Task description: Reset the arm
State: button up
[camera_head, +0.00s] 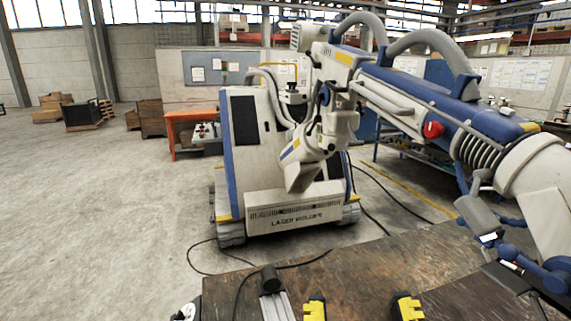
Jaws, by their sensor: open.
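The large white-and-blue jointed arm (420,92) reaches from the laser welder (262,150) across the upper right toward the camera. It is raised and runs out past the right edge. A red knob (433,130) sits on its side. A white angled head (305,165) hangs in front of the welder's body. Grey and blue jointed parts (490,222) hang at the lower right, partly cut off by the frame; I cannot tell exactly how they join the arm.
A dark worn tabletop (350,268) fills the bottom, with a black-and-grey tool (272,290) and two yellow-and-black pieces (315,309) (406,307) at its near edge. Black cables cross the floor. An orange bench (184,128) stands behind.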

notch_tip(320, 180, up, 38)
jog(key=m+p, duration=0.1)
jog(key=p, duration=3.7)
jog(key=shift+w, duration=0.25)
jog(key=shift+f, duration=0.1)
jog(key=shift+c, duration=0.2)
